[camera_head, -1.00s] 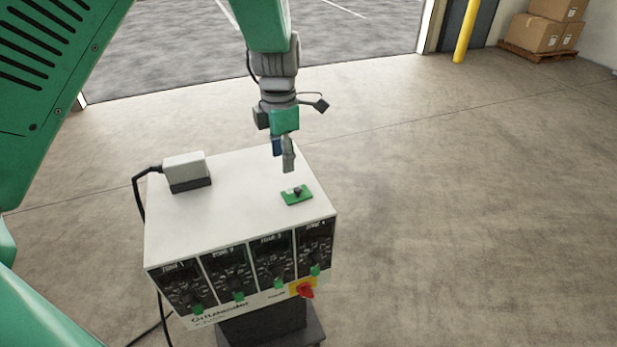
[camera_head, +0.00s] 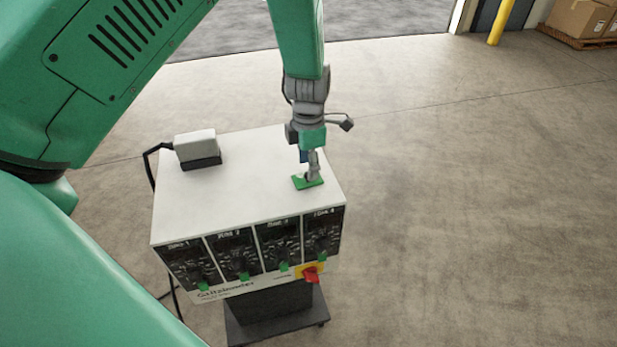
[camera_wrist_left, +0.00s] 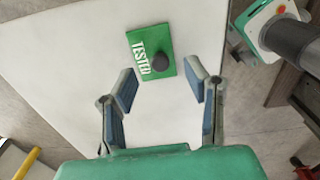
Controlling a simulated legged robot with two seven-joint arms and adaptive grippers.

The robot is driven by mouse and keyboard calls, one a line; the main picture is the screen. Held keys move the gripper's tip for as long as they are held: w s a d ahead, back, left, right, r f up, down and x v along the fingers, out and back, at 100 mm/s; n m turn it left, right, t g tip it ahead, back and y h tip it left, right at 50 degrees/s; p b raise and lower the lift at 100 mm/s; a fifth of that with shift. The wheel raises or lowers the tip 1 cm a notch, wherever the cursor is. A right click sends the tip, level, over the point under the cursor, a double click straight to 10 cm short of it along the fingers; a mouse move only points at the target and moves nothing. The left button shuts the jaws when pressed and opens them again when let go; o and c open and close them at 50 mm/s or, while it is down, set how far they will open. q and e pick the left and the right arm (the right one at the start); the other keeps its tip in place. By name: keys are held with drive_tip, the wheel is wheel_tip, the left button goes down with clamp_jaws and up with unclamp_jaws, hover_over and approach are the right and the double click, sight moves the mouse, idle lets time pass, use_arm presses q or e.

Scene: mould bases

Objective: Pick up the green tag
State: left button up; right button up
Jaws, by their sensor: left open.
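The green tag (camera_head: 308,182) lies flat on the white top of the control box (camera_head: 235,205), near its right edge. In the left wrist view the tag (camera_wrist_left: 144,44) shows white lettering reading "TESTED" and a dark round knob (camera_wrist_left: 160,63). My left gripper (camera_head: 312,174) points down over the tag and partly covers it in the head view. In the left wrist view my left gripper (camera_wrist_left: 164,86) is open, its two fingers apart, with the tag just beyond and between the tips. Nothing is between the fingers. My right gripper is not in view.
A grey-white block (camera_head: 197,147) with a black cable sits at the back left of the box top. The box front has several dark panels and a red knob (camera_head: 311,275) on yellow. Cardboard boxes (camera_head: 583,18) and a yellow post (camera_head: 499,22) stand far off.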

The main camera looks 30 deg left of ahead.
sight(300, 181)
use_arm(q)
drive_tip(key=f, duration=0.3)
drive_tip(key=shift+w+d+f, duration=0.1)
drive_tip(key=shift+d+f, duration=0.05)
drive_tip(key=shift+d, duration=0.05)
drive_tip(key=shift+a+f, duration=0.15)
drive_tip(key=shift+a, duration=0.25)
clamp_jaws()
drive_tip(key=shift+d, duration=0.25)
